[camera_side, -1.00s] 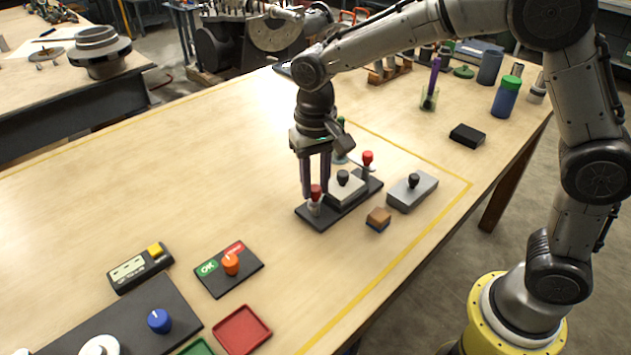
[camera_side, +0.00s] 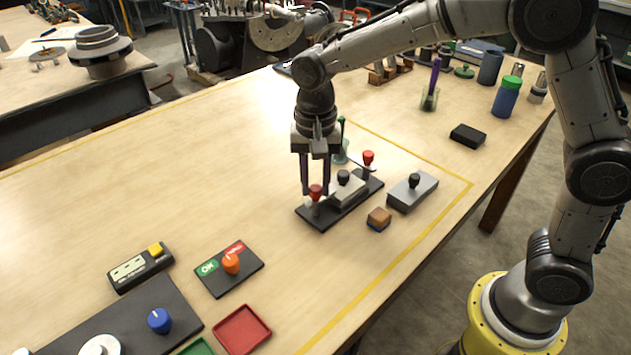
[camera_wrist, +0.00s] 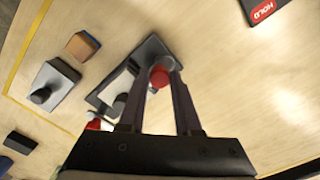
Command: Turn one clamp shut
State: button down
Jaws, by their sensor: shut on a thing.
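The dark base plate (camera_side: 345,209) lies on the table with a grey casing block (camera_side: 348,193) on it, topped by a black knob (camera_side: 343,176). A red-knobbed clamp (camera_side: 316,191) stands at the plate's near-left end. A second red-knobbed clamp (camera_side: 368,158) stands at its far-right end. My gripper (camera_side: 315,190) points down at the near-left clamp.
A grey block with a black knob (camera_side: 412,191) stands right of the plate. A small brown-and-blue block (camera_side: 379,219) lies in front. A black box (camera_side: 468,135) lies farther back. The OK/HOLD panel (camera_side: 229,269) and red tray (camera_side: 242,330) are at the lower left. Table left of the plate is clear.

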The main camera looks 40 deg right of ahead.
aim_at(316, 188)
jog(key=shift+r, duration=0.1)
jog(key=c, duration=0.6)
grip_release()
notch_tip(316, 188, up, 14)
